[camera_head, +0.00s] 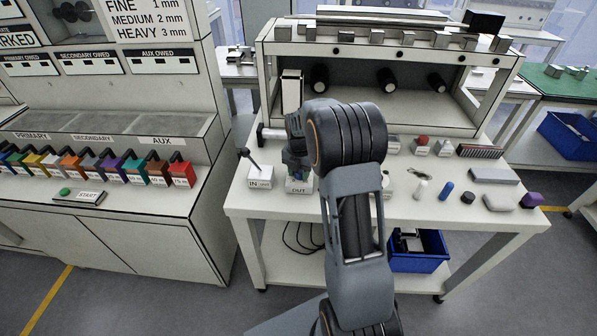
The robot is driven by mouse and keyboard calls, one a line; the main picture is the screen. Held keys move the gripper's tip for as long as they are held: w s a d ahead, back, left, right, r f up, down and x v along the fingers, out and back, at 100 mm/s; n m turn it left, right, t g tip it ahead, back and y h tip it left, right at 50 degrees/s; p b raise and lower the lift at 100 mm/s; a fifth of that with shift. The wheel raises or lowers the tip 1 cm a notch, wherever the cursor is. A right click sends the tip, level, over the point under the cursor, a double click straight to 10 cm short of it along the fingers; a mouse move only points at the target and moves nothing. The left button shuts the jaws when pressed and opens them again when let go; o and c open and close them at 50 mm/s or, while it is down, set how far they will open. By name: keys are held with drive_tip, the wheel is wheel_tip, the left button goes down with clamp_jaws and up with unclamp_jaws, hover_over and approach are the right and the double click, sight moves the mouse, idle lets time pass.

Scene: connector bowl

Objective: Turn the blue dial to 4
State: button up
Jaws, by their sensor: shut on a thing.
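My gripper (296,158) is above the white OUT box (299,188) on the white workbench, left of the bench's middle. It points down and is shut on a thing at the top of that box. A little blue-green shows around the fingertips, but the fingers hide most of it, so I cannot tell if it is the blue dial. No dial marking or number can be read here. My arm covers the area just right of the OUT box.
A white IN box (260,178) with a dark lever stands left of the OUT box. Small loose parts, including a blue cylinder (446,191), lie on the bench to the right. A shelf unit (385,80) stands behind. Colored bins (107,168) line the left counter.

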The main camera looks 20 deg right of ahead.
drive_tip(key=shift+w+r, duration=0.15)
idle(0.4)
drive_tip(key=o, duration=0.9)
wheel_tip(320, 180, up, 14)
drive_tip(key=shift+f+p, duration=0.2)
drive_tip(key=shift+p, duration=0.1)
idle(0.3)
